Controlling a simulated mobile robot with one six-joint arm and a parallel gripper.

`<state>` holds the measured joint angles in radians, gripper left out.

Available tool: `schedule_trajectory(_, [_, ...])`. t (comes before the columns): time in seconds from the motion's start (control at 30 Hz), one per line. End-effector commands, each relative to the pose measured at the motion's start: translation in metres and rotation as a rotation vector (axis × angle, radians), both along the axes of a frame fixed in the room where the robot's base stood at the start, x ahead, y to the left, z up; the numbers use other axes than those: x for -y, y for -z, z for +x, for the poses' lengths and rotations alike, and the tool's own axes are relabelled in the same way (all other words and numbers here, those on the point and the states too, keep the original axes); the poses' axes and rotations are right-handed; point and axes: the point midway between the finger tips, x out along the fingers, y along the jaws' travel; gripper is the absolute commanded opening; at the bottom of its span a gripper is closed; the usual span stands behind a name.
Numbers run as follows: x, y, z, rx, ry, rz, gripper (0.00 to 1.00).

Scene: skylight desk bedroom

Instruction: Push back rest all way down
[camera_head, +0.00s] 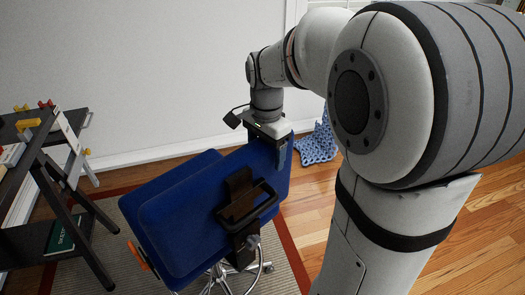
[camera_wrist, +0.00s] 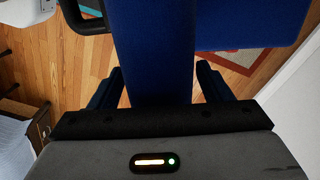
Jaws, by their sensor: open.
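A blue office chair stands in the middle of the head view. Its blue back rest (camera_head: 185,225) is tilted, with a dark bracket and loop handle (camera_head: 250,205) on the near face. Two blue panels overlap, and I cannot tell exactly where back rest and seat part. My gripper (camera_head: 278,150) points down at the upper right edge of the blue panel. In the wrist view my gripper (camera_wrist: 158,90) is open, with one finger on each side of the blue back rest (camera_wrist: 155,50). I cannot tell whether the fingers touch it.
A dark shelf desk (camera_head: 35,130) with small colored items and a green book (camera_head: 60,237) stands at the left. A grey rug with a red border (camera_head: 292,262) lies under the chair. Wood floor is clear at right.

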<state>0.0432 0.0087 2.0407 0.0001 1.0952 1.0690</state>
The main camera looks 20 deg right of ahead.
Motion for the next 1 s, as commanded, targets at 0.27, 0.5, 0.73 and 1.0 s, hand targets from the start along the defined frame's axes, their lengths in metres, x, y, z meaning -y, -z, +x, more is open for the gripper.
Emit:
schedule_trajectory(0.27, [0.0,-0.019,0.001,0.006,0.0,0.0,0.72])
schedule_trajectory(0.5, [0.0,-0.059,0.001,0.004,0.0,0.0,0.72])
schedule_trajectory(0.73, [0.0,-0.078,0.0,0.001,0.0,0.0,0.72])
schedule_trajectory(1.0, [0.0,-0.078,0.0,0.0,0.001,0.0,0.72])
